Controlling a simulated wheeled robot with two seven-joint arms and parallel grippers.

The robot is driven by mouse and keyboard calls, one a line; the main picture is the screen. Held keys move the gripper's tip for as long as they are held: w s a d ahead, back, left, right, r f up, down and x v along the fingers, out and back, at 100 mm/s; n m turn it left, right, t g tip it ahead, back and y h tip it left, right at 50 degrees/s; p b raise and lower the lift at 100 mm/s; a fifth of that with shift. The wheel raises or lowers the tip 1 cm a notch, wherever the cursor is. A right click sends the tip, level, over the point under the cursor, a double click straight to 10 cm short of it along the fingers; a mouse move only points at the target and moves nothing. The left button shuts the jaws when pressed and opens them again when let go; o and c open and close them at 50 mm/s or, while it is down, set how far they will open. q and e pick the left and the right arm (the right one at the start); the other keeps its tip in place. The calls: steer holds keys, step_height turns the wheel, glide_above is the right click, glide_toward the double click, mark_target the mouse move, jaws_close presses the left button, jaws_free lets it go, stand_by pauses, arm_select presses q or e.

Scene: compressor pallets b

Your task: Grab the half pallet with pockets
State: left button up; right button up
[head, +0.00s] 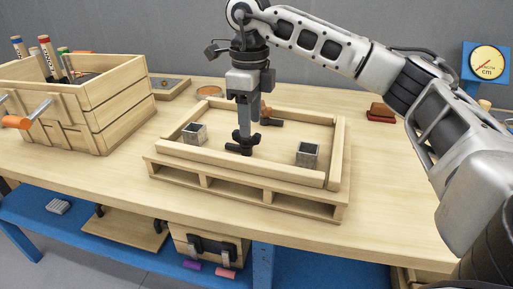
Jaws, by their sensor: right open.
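The half pallet (248,191) is pale wood and lies flat on the workbench, with dark openings along its front side. A raised wooden rim runs around its top. Two small square metal pockets stand on it, one at the left (195,132) and one at the right (307,156). My right gripper (255,134) points down over the middle of the pallet, between the two metal pockets. Its black fingers are apart with nothing between them. I cannot tell whether the fingertips touch the pallet. My left gripper is not in view.
A wooden crate (118,112) with markers and an orange-handled tool stands at the left. Reddish blocks (380,112) lie back right. The bench (385,190) is clear right of the pallet.

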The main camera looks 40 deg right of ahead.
mark_target(246, 141)
steer(key=f, duration=0.6)
steer(key=shift+w+a+f, duration=0.2)
steer(key=shift+w+a, duration=0.05)
steer(key=shift+w, duration=0.15)
jaws_close()
stand_by(1.0)
steer(key=shift+w+r, duration=0.1)
steer(key=shift+r, duration=0.1)
